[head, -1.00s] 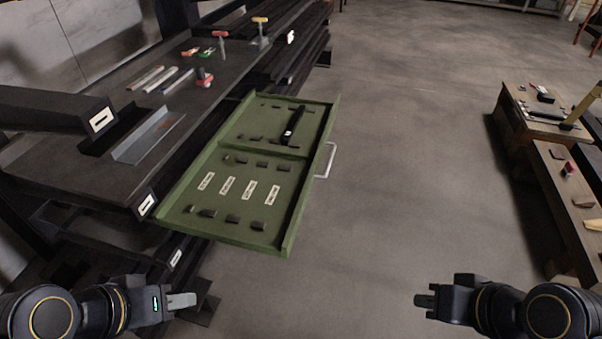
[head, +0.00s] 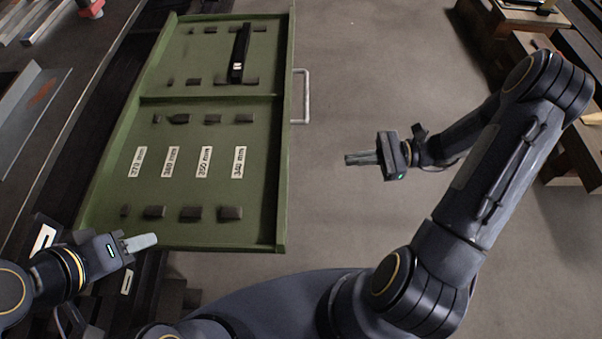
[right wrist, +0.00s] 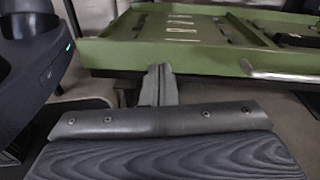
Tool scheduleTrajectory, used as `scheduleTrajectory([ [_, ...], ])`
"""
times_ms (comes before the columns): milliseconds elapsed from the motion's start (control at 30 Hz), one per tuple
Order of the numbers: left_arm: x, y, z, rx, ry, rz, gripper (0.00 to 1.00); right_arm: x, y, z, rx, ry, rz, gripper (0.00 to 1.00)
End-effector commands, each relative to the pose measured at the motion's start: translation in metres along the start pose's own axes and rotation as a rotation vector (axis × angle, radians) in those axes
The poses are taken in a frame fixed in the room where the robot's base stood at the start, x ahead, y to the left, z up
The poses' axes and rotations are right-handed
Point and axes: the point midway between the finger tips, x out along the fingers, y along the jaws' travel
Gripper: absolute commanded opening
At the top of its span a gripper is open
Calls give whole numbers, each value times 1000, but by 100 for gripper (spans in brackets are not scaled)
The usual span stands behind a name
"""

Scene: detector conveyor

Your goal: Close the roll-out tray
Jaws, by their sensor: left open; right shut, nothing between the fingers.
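The green roll-out tray (head: 215,105) stands pulled out from under the dark bench in the head view. Its light handle (head: 302,97) is on the right side, and a black bar-shaped item (head: 239,54) lies in the far compartment. My right gripper (head: 347,159) is shut and empty, right of the tray and a little nearer than the handle, apart from both. In the right wrist view my right gripper (right wrist: 159,72) points toward the tray (right wrist: 110,50), with the handle (right wrist: 282,76) at the right. My left gripper (head: 155,241) is open and empty by the tray's near left corner.
The dark bench (head: 75,80) with a metal angle piece (head: 28,105) runs along the left. Wooden stands (head: 500,35) are at the right, partly behind my right arm. The floor (head: 385,70) right of the tray is clear.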

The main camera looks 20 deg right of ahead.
Motion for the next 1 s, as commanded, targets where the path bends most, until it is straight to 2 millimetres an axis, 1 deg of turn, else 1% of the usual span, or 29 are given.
scheduleTrajectory([
  [33, 8, -4, 4, 0, 0, 0, 42, -2, -1, -21, 42, -32, -31, 0],
  [100, 10, -5, 5, 0, 0, 0, 42, -4, -4, -33, 77, -64, -62, 0],
  [200, 11, -5, 6, 0, 0, 0, 42, -3, -6, -40, 102, -86, -85, 0],
  [267, 11, -5, 6, 0, 0, 0, 42, 1, -6, -40, 106, -90, -87, 0],
  [367, 12, -5, 6, 0, 0, 0, 42, 16, -7, -38, 105, -91, -84, 0],
  [467, 13, -6, 6, 0, 0, 0, 42, 35, -9, -37, 105, -90, -82, 0],
  [600, 16, -7, 8, 0, 0, 0, 42, 66, -11, -34, 103, -90, -81, 0],
  [800, 19, -9, 9, 0, 0, 0, 42, 105, -15, -31, 103, -89, -82, 0],
  [900, 20, -9, 10, 0, 0, 0, 42, 119, -16, -30, 104, -87, -83, 0],
  [1000, 21, -10, 10, 0, 0, 0, 42, 128, -17, -29, 104, -88, -84, 0],
])
